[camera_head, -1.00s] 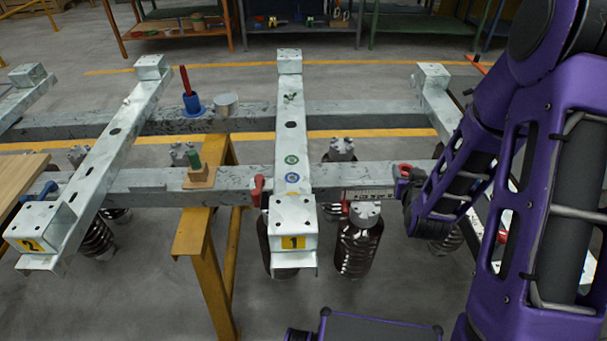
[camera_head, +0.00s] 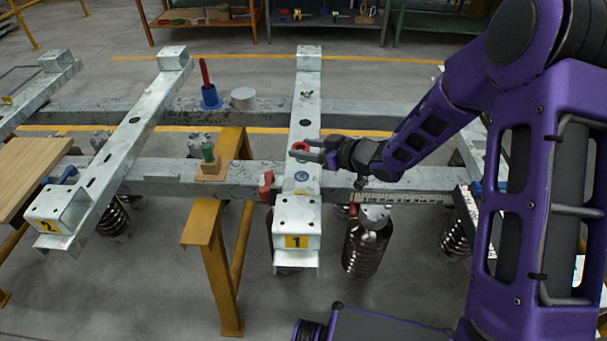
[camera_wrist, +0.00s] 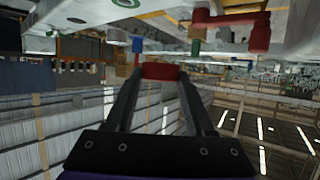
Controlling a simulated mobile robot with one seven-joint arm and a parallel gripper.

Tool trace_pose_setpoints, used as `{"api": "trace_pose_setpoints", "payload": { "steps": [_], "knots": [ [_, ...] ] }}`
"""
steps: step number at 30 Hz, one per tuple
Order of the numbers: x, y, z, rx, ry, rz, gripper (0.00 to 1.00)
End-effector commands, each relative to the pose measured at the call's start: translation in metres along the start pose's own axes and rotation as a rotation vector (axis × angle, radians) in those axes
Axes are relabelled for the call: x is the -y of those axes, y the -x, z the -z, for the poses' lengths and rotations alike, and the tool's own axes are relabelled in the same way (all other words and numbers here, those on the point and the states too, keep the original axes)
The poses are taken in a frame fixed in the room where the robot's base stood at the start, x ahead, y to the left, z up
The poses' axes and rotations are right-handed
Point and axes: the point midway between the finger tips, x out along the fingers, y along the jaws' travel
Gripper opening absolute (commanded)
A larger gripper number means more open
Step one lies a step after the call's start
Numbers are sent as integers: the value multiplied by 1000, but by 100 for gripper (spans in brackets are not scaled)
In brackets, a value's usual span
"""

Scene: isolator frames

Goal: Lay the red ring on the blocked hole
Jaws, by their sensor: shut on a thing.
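My gripper (camera_head: 312,150) is shut on the red ring (camera_head: 300,146) and holds it over the pale crossbeam marked 1 (camera_head: 304,106). In the wrist view the red ring (camera_wrist: 160,72) shows edge-on between the fingertips. I cannot tell whether it touches the beam. A dark hole (camera_head: 305,122) shows on the beam beyond the ring, and a blue-ringed spot (camera_head: 300,177) on the near side. The green-ringed spot between them is largely hidden by my gripper and the ring. I cannot tell which hole is blocked.
A red clamp (camera_head: 266,187) stands left of the beam, close to my gripper. A green peg (camera_head: 208,153) on a wooden block, a blue holder with a red rod (camera_head: 210,97) and a grey cylinder (camera_head: 243,98) stand farther left. Crossbeam 2 (camera_head: 128,135) is at left.

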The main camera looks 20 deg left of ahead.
Motion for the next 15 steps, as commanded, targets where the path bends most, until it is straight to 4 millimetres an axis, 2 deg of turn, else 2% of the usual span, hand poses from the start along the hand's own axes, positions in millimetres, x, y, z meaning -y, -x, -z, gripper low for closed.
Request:
{"api": "trace_pose_setpoints", "payload": {
  "steps": [1, 3, 11, 15],
  "knots": [
    [0, -6, -14, 2, -3, 1, 2],
    [0, -10, -26, 3, -3, 1, 2],
    [0, -19, -47, 1, -1, -1, 2],
    [0, -26, -66, 2, -2, -1, 2]
  ]
}}
